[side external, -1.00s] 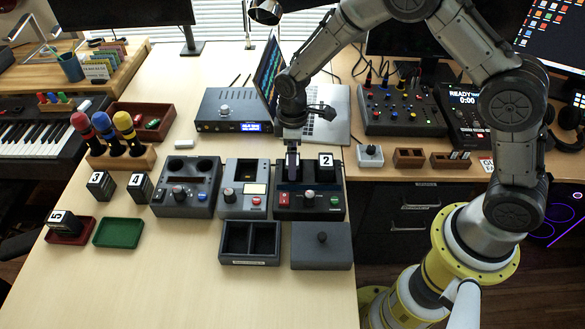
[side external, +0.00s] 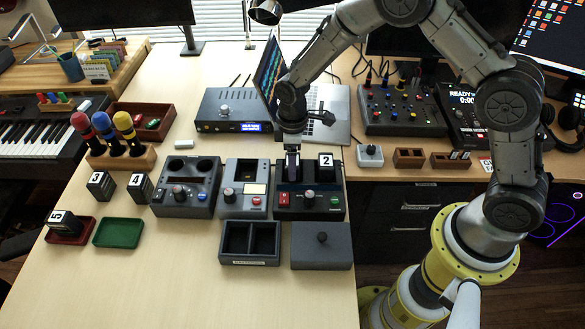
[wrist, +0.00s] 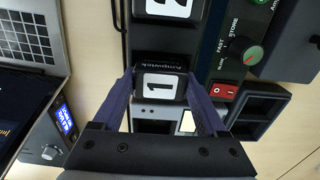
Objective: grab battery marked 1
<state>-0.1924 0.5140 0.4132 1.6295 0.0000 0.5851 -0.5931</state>
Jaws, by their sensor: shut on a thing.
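The battery marked 1 (wrist: 160,87) is a dark block with a white label. In the wrist view it sits between the two fingers of my gripper (wrist: 159,84), which is shut on its sides. In the side view my gripper (side external: 292,165) points down at the left part of the dark charger (side external: 311,209), and the fingers mostly hide battery 1. The battery marked 2 (side external: 326,172) stands upright in the charger just to the right; it also shows at the top of the wrist view (wrist: 168,8).
Batteries marked 3 (side external: 100,185), 4 (side external: 140,187) and 5 (side external: 65,224) stand at the left. A green tray (side external: 118,232), a two-slot holder (side external: 250,258) and a dark lidded box (side external: 322,262) lie in front. A laptop (side external: 330,112) stands behind.

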